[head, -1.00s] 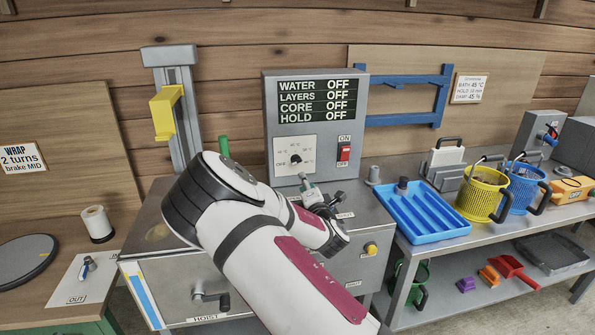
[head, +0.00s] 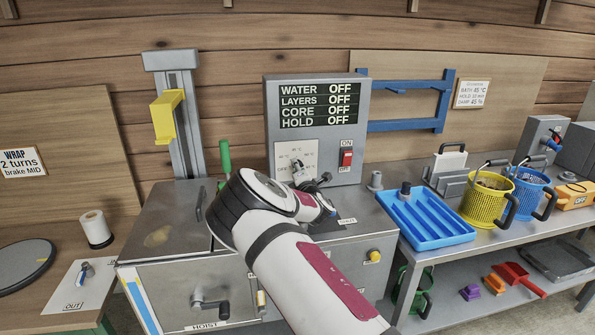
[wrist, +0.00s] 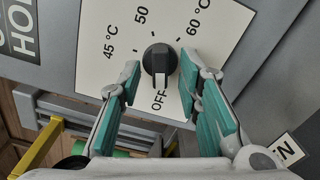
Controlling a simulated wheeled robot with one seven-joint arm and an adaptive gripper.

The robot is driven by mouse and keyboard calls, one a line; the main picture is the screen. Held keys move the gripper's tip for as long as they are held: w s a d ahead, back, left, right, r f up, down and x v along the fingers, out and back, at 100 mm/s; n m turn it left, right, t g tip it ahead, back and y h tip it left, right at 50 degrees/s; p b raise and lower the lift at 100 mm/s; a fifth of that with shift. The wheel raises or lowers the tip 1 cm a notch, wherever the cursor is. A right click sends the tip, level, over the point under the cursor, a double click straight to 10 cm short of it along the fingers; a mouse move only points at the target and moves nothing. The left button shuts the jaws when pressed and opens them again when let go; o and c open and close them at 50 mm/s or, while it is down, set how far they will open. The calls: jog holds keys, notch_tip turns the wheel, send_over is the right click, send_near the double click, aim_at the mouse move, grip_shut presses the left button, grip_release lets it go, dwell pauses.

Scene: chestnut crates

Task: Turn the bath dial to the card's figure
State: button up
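The bath dial (wrist: 158,60) is a black knob on a white plate marked OFF, 45 °C, 50 and 60 °C. A pale mark on the knob appears to face OFF. My gripper (wrist: 158,68) is open, with teal-padded fingers on either side of the knob; I see gaps between pads and knob. In the head view my gripper (head: 298,168) is at the dial plate (head: 283,152) and covers most of the knob. The card (head: 473,93) on the back board reads BATH 45 °C, with smaller hold and damp lines.
The control box (head: 318,93) shows OFF on all its display lines. A red switch (head: 346,158) sits right of the dial. A green handle (head: 225,155) and yellow hoist bracket (head: 166,117) stand to the left. A blue tray (head: 431,218) lies right.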

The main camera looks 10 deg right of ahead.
jog(key=shift+w, duration=0.1)
grip_shut()
jog(key=shift+m, duration=0.3)
jog(key=m+b, duration=0.2)
jog(key=m, duration=0.5)
jog(key=m+b, duration=0.3)
jog(key=m, duration=0.4)
jog(key=m+b, duration=0.3)
jog(key=m, duration=0.4)
jog(key=shift+d+r, duration=0.25)
jog(key=shift+r, duration=0.05)
dwell(0.6)
